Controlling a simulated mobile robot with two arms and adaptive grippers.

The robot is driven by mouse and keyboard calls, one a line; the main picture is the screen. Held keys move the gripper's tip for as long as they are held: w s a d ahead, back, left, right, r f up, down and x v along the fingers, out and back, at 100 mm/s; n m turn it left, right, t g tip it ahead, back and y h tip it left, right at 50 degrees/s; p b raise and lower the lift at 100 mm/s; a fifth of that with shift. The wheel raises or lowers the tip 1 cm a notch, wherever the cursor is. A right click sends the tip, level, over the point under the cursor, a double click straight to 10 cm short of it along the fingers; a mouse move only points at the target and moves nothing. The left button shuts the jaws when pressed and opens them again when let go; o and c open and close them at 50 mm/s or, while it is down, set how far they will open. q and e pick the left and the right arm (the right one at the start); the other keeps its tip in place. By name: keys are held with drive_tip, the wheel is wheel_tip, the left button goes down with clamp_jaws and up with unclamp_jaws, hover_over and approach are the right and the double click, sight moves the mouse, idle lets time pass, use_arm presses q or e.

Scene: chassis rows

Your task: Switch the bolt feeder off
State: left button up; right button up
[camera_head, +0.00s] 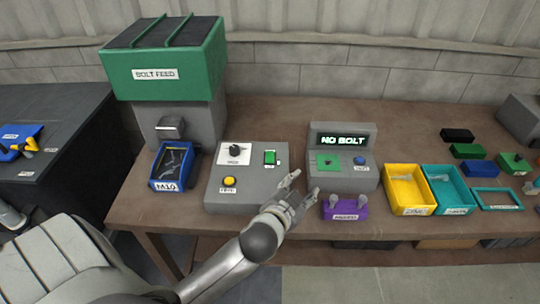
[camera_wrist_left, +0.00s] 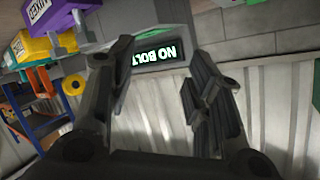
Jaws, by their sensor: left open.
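The bolt feeder is a green hopper (camera_head: 165,62) labelled BOLT FEED on a grey body, at the left of the bench. My left gripper (camera_head: 297,193) is open and empty, just right of the control box and in front of the display unit. In the left wrist view its open fingers (camera_wrist_left: 160,62) frame part of the NO BOLT display (camera_wrist_left: 160,53). My right gripper is out of view.
The grey display unit (camera_head: 367,182) reads NO BOLT. A blue M10 bin (camera_head: 158,184) stands before the feeder. A purple holder (camera_head: 345,211), a yellow bin (camera_head: 408,208) and a teal bin (camera_head: 452,208) sit to the right. Bare brown bench (camera_head: 275,120) lies behind.

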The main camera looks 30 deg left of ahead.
use_arm(q)
drive_tip(key=w+d+r+m+t+h, duration=0.3)
drive_tip(key=w+d+r+m+h, duration=0.1)
drive_tip(key=r, duration=0.3)
drive_tip(key=w+d+r+m+t+h, duration=0.3)
drive_tip(key=w+d+r+m, duration=0.1)
drive_tip(key=w+r, duration=0.15)
drive_tip(key=d+r+m+g+h, duration=0.3)
drive_tip(key=d+m+h, duration=0.3)
drive_tip(key=m+h, duration=0.15)
drive_tip(key=m+g+y, duration=1)
drive_tip(key=g+y, duration=0.3)
drive_tip(key=g, duration=0.4)
hover_over(270, 161)
wheel_tip(270, 161, down, 9)
wheel_tip(270, 161, down, 9)
drive_tip(key=p, duration=0.2)
drive_tip(key=shift+p, duration=0.35)
drive_tip(key=shift+a+f, duration=0.1)
drive_tip(key=shift+f, duration=0.65)
